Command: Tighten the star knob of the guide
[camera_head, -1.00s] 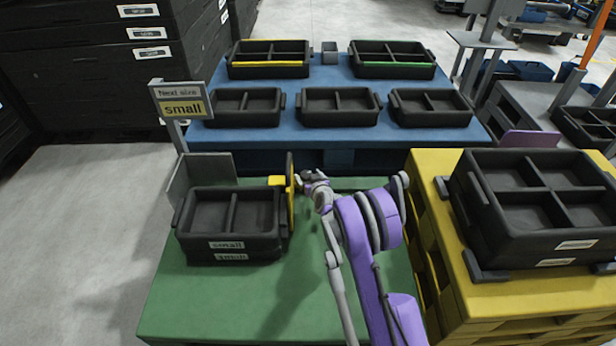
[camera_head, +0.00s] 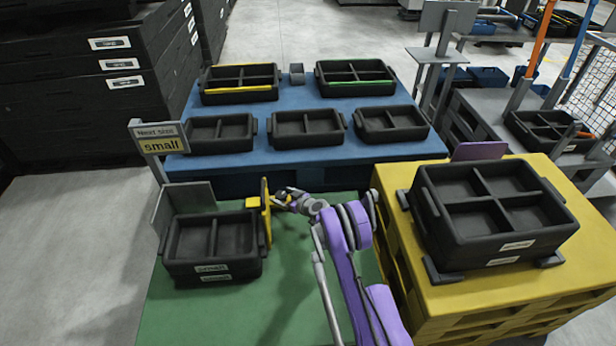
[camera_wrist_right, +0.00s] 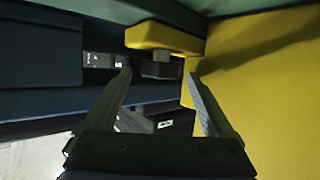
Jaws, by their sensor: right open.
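The yellow guide (camera_head: 265,212) stands upright at the right end of the small black crates (camera_head: 213,240) on the green table. In the right wrist view its broad yellow plate (camera_wrist_right: 265,75) fills the right side, and a yellow bracket (camera_wrist_right: 165,37) juts left from it. A dark knob (camera_wrist_right: 160,70), which looks like the star knob, sits under this bracket. My right gripper (camera_head: 280,198) is just right of the guide. In the wrist view its open fingers (camera_wrist_right: 158,80) flank the knob in the picture; contact cannot be told. The left gripper is out of view.
A sign reading "small" (camera_head: 160,146) stands behind the crates. The blue table (camera_head: 290,160) behind holds several black trays. The yellow pallet (camera_head: 400,200) on the right bears a stacked black crate (camera_head: 495,215). Bare green surface (camera_head: 290,255) lies in front of the guide.

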